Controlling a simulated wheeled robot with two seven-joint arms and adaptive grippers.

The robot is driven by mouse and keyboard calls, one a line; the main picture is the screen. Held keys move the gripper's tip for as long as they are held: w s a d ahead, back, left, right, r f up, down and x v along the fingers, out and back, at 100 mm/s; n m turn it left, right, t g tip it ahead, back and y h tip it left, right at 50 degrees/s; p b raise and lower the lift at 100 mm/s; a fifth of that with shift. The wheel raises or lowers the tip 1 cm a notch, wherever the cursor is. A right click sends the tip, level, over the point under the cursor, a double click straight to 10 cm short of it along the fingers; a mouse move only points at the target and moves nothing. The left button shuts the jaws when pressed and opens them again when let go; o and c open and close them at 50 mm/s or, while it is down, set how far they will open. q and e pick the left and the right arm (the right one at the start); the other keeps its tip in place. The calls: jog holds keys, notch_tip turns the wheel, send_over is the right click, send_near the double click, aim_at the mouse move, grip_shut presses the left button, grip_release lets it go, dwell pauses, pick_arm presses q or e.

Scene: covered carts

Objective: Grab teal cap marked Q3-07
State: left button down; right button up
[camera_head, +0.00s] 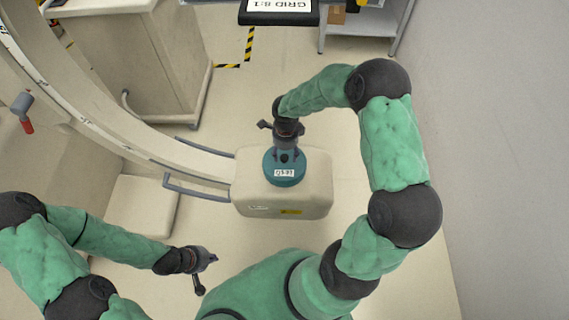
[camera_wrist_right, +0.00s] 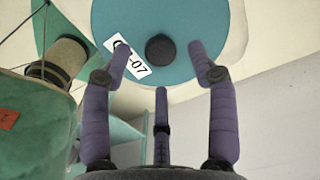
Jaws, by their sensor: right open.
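The teal cap (camera_head: 284,176) sits on top of a cream housing (camera_head: 245,190) in the head view. Its white label shows there, small. In the right wrist view the cap (camera_wrist_right: 195,60) fills the upper middle, with a dark round knob (camera_wrist_right: 160,48) at its centre and a label ending in "-07" (camera_wrist_right: 136,66), partly covered by a finger. My right gripper (camera_head: 286,146) is over the cap, its fingers spread on either side of the knob in the wrist view. I cannot tell whether they touch the cap. My left gripper (camera_head: 206,270) is away at the lower left, fingers apart and empty.
A curved cream arm (camera_head: 130,133) with grey rails (camera_head: 195,192) joins the housing from the left. A cream cabinet (camera_head: 150,70) stands behind it, a grey shelf (camera_head: 350,40) at the back. A black-framed sign (camera_head: 279,10) is at top centre. A wall (camera_head: 500,130) bounds the right.

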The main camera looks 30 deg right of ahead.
aim_at(285, 157)
jog(key=f, duration=0.1)
jog(key=f+b, duration=0.1)
jog(key=f, duration=0.2)
jog(key=shift+w, duration=0.25)
jog(key=shift+r, duration=0.1)
jog(key=shift+c, duration=0.3)
grip_shut()
